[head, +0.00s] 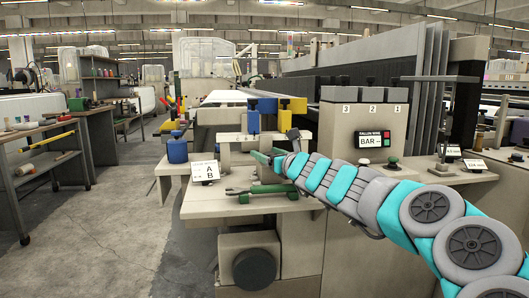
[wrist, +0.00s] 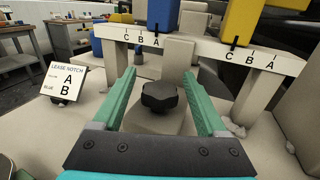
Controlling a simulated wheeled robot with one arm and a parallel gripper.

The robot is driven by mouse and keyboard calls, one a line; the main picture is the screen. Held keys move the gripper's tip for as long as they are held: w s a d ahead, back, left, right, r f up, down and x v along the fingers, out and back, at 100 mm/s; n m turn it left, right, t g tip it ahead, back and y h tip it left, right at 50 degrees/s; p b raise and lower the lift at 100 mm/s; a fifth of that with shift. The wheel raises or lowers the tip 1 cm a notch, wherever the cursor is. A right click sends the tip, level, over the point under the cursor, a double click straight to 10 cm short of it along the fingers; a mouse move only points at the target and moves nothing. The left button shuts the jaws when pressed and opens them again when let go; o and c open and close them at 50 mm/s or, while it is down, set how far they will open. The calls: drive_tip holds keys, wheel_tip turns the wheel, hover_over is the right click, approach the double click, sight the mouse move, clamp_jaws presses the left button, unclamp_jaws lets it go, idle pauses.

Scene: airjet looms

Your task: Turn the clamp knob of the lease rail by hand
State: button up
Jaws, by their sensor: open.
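The clamp knob (wrist: 159,97) is black and lobed, on a pale block below the lease rail in the wrist view. The lease rail (wrist: 205,49) is a pale bar with letters C, B, A marked twice along it. A blue block (wrist: 163,14) and a yellow block (wrist: 238,22) sit on it. My gripper (wrist: 159,75) is open, with one green finger on each side of the knob. I cannot tell if either finger touches it. In the head view my gripper (head: 270,157) reaches in from the right at the rail, and I cannot make out the knob there.
A "LEASE NOTCH" card (wrist: 67,80) reading A over B stands left of my fingers. In the head view a green-handled tool (head: 262,189) lies on the ledge in front of the rail. A grey cabinet (head: 362,125) stands right of the rail. The floor at left is open.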

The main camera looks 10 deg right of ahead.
drive_tip(key=shift+x, duration=0.9)
clamp_jaws()
